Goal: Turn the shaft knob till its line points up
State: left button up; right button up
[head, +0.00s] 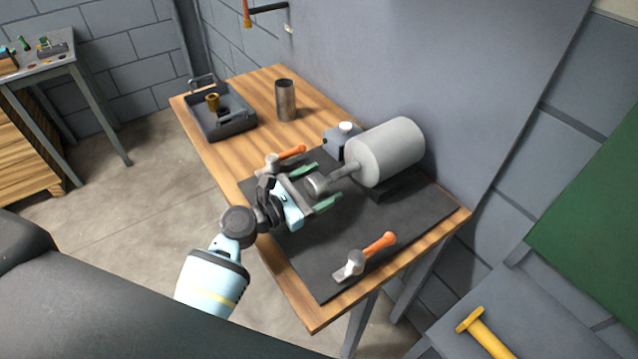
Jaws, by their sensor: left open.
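The shaft knob (317,184) is a small grey round piece on the end of a shaft (344,173). The shaft comes out of a large light grey cylindrical casing (385,152) on the dark mat. My left gripper (322,187) is open, with its green-tipped fingers on either side of the knob. I cannot tell whether the fingers touch it. The line on the knob does not show from here. My right gripper is not in view.
A metal cylinder (286,101) and a dark tray (240,122) stand at the wooden table's far end. A wall rises behind the casing.

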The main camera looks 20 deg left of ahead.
pick_arm(q)
jog(key=c, duration=1)
